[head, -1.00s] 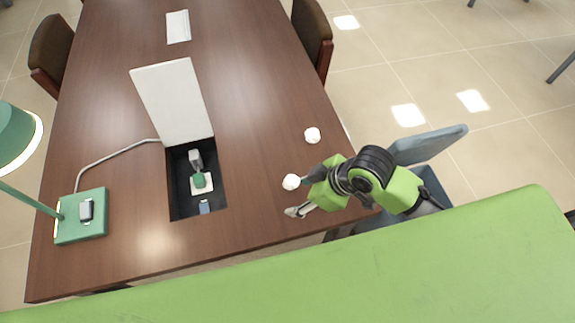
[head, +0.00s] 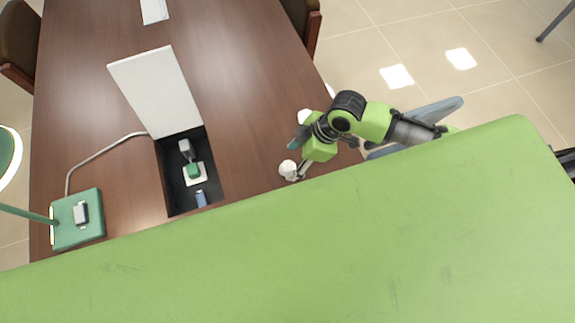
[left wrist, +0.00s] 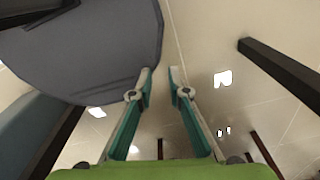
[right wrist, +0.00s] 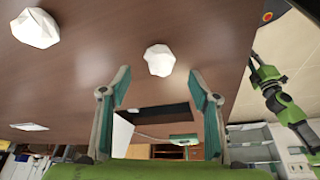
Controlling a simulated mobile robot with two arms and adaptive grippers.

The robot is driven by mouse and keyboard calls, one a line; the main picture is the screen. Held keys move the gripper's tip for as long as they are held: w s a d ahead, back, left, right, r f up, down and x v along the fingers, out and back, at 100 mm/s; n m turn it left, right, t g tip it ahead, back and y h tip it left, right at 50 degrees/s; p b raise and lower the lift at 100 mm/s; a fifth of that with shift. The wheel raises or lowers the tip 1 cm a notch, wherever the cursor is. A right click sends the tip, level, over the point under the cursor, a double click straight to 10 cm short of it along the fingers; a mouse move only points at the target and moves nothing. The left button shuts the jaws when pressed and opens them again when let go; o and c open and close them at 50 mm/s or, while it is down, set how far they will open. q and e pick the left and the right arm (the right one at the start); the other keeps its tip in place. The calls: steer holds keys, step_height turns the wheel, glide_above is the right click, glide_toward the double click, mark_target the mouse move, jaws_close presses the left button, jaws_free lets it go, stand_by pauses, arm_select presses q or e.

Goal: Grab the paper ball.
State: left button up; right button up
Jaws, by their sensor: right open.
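Two white crumpled paper balls lie on the brown table. The nearer paper ball (head: 288,168) is beside the lower finger of my right gripper (head: 292,158). The farther paper ball (head: 304,116) is partly covered by my right gripper. In the right wrist view one paper ball (right wrist: 159,60) shows between and beyond the fingertips of my right gripper (right wrist: 159,86), and another paper ball (right wrist: 36,28) is at the upper left. My right gripper is open and empty. My left gripper (left wrist: 161,72) has its fingertips apart with nothing between them; it is out of the head view.
The table (head: 245,95) has an open box recess with a raised white lid (head: 155,90). A green lamp base (head: 78,220) with a cable stands at left. White paper (head: 154,10) lies farther back.

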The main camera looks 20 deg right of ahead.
mark_target(289, 165)
steer(key=shift+a+f, duration=0.1)
steer(key=shift+f, duration=0.15)
steer(key=p+x, duration=0.1)
steer(key=x, duration=0.3)
steer(key=shift+p, duration=0.3)
steer(key=shift+f, duration=0.4)
arm_select(q)
steer(key=shift+w+r, duration=0.8)
steer(key=shift+r, duration=0.05)
steer(key=shift+s, duration=0.1)
steer(key=shift+s, duration=0.15)
arm_select(e)
steer(key=c, duration=0.8)
